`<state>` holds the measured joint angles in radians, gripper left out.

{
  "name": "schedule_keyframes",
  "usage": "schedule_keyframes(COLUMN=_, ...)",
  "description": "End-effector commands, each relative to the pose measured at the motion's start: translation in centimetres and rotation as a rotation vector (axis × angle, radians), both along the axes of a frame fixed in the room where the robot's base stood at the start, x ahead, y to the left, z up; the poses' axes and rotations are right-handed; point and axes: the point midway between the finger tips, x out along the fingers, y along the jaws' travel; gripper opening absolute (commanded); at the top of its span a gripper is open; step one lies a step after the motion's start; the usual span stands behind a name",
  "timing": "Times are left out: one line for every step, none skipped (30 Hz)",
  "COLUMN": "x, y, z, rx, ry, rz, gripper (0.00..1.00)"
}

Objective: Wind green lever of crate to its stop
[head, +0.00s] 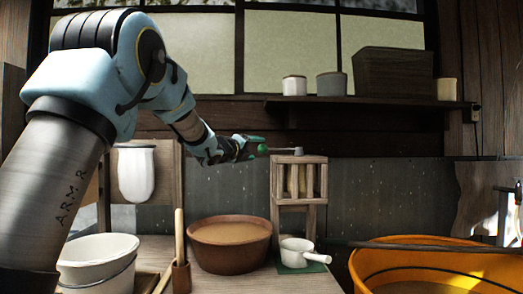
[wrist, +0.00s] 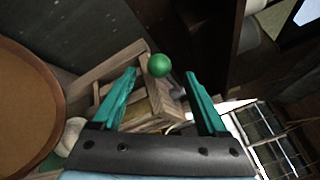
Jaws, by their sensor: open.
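The wooden crate (head: 313,160) is an upright slatted frame on a stand at the middle right of the head view. Its lever has a grey arm (head: 284,151) at the crate's top and a green ball knob (head: 262,148) at the left end. My gripper (head: 254,148) reaches in from the left, just beside the knob. In the wrist view the green knob (wrist: 159,65) shows between the tips of my open teal fingers (wrist: 161,73). A gap shows on both sides of it. The crate (wrist: 118,62) lies beyond the fingers, partly hidden by them.
A brown bowl (head: 229,249) and a white ladle (head: 296,252) stand below on the bench. An orange tub (head: 365,268) is at the right and a white bucket (head: 98,268) at the left. A shelf (head: 365,103) with pots runs above the crate.

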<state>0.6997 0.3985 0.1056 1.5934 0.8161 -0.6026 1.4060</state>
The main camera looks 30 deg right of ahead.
Motion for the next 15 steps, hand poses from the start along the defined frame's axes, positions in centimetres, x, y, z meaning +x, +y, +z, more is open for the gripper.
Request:
schedule_keyframes(x=0.5, y=-0.9, z=0.1, rx=0.001, ry=0.002, rz=-0.001, gripper=0.76)
schedule_keyframes(x=0.8, y=-1.3, z=0.2, rx=0.001, ry=0.002, rz=0.000, gripper=0.76)
schedule_keyframes(x=1.3, y=-2.0, z=0.2, rx=0.002, ry=0.002, rz=0.001, gripper=0.76)
schedule_keyframes(x=1.6, y=-2.5, z=0.2, rx=0.002, ry=0.002, rz=0.001, gripper=0.76)
schedule_keyframes(x=1.9, y=-3.0, z=0.2, rx=0.002, ry=0.003, rz=0.001, gripper=0.76)
schedule_keyframes(x=2.3, y=-3.6, z=0.2, rx=0.001, ry=0.003, rz=0.002, gripper=0.76)
schedule_keyframes(x=2.6, y=-4.1, z=0.2, rx=0.002, ry=0.003, rz=0.002, gripper=0.76)
schedule_keyframes(x=2.9, y=-4.5, z=0.2, rx=0.002, ry=0.003, rz=0.002, gripper=0.76)
schedule_keyframes(x=3.2, y=-5.1, z=0.2, rx=0.001, ry=0.004, rz=0.002, gripper=0.76)
schedule_keyframes(x=3.4, y=-5.5, z=0.2, rx=0.001, ry=0.004, rz=0.002, gripper=0.76)
schedule_keyframes(x=3.6, y=-5.8, z=0.2, rx=0.000, ry=0.005, rz=0.002, gripper=0.76)
schedule_keyframes(x=3.9, y=-6.2, z=0.2, rx=0.000, ry=0.005, rz=0.002, gripper=0.76)
schedule_keyframes(x=4.1, y=-6.5, z=0.1, rx=0.000, ry=0.004, rz=0.003, gripper=0.76)
schedule_keyframes(x=4.2, y=-6.8, z=0.1, rx=0.001, ry=0.005, rz=0.002, gripper=0.76)
schedule_keyframes(x=4.4, y=-7.0, z=0.1, rx=0.000, ry=0.005, rz=0.003, gripper=0.76)
